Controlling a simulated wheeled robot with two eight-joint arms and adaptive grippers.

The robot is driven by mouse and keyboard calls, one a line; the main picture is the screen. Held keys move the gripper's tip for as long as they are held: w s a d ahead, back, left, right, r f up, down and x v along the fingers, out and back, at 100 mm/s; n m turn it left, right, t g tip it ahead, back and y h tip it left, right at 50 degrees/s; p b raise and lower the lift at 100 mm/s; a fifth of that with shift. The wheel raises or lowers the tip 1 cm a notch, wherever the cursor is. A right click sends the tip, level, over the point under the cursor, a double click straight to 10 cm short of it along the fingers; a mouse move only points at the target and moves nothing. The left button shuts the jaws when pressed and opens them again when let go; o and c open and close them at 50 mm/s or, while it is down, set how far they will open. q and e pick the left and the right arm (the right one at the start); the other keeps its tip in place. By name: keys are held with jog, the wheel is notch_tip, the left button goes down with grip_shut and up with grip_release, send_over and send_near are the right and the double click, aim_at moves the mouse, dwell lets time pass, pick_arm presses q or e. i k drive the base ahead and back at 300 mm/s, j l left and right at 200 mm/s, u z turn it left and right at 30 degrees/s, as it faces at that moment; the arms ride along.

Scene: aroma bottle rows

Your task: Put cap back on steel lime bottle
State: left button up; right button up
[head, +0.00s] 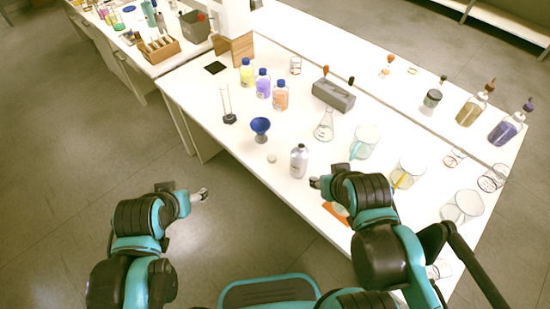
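A silver-grey steel bottle (299,164) stands upright near the front edge of the white table (245,148). A small pale round piece (272,159), which looks like a cap, lies on the table just left of it. My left gripper (204,195) is off the table, over the floor to the left and in front of the bottle. My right gripper (314,182) is just in front and to the right of the bottle, apparently apart from it. Both grippers are too small in view to tell if they are open or shut.
A blue funnel (260,126) and a glass cylinder (227,104) stand left of the bottle. A flask (324,126) and glass beakers (364,142) stand to the right. Blue-capped bottles (263,84) and a grey block (334,95) are behind. An orange item (334,213) lies by my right arm.

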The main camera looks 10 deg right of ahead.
aim_at(300, 154)
jog(key=i+j, duration=0.15)
jog(key=j, duration=0.2)
jog(key=i+j, duration=0.15)
jog(key=j, duration=0.25)
jog(key=i+j, duration=0.2)
jog(key=j, duration=0.15)
jog(key=i+j, duration=0.15)
jog(key=j, duration=0.25)
jog(key=i+j, duration=0.15)
jog(key=j, duration=0.2)
jog(key=z, duration=1.75)
jog(key=i, duration=0.5)
